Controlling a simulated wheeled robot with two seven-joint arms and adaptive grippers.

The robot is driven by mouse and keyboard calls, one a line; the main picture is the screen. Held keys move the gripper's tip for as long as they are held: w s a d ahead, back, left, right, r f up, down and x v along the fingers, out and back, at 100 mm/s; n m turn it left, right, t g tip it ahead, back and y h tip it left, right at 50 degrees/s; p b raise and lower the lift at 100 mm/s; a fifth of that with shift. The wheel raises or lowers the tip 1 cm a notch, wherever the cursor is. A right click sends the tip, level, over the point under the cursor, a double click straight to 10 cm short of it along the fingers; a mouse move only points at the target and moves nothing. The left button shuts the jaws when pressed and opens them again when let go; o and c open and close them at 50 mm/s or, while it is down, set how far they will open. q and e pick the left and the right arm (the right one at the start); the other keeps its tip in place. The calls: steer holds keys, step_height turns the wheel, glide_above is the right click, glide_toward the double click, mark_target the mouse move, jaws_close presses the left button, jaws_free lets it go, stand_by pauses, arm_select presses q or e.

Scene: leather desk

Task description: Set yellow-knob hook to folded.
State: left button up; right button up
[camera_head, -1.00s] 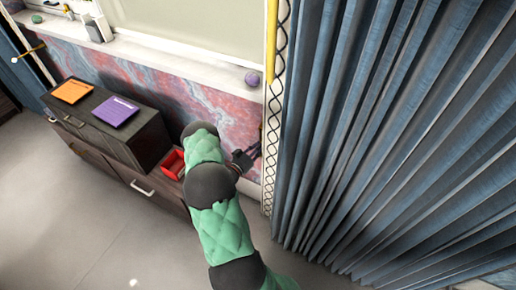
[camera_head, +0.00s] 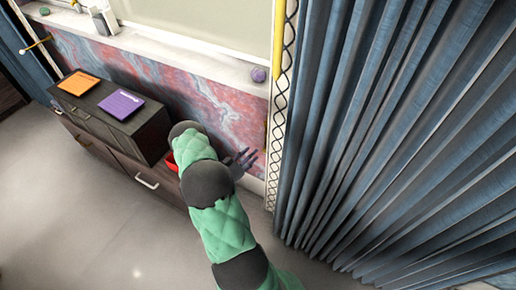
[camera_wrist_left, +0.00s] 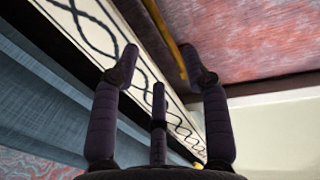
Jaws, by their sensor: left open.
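My left gripper (camera_head: 244,159) is open and empty beside the marbled wall, left of the patterned trim; its spread dark fingers also show in the left wrist view (camera_wrist_left: 160,70). A small yellow spot (camera_wrist_left: 197,166) shows low in the wrist view, by the trim and beyond the fingers. It may be the yellow knob, but the hook's body and its pose cannot be made out. In the head view, a thin yellowish piece (camera_head: 266,130) sits on the wall near the trim, above and right of the fingers. My right gripper is out of view.
A blue curtain (camera_head: 380,130) fills the right, with a yellow pole (camera_head: 279,38) at its edge. A dark cabinet (camera_head: 135,128) with an orange book (camera_head: 78,83) and a purple book (camera_head: 121,103) stands left. A purple ball (camera_head: 259,74) rests on the sill. The floor is clear.

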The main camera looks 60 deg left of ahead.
arm_select(q)
steer(key=shift+v, duration=1.75)
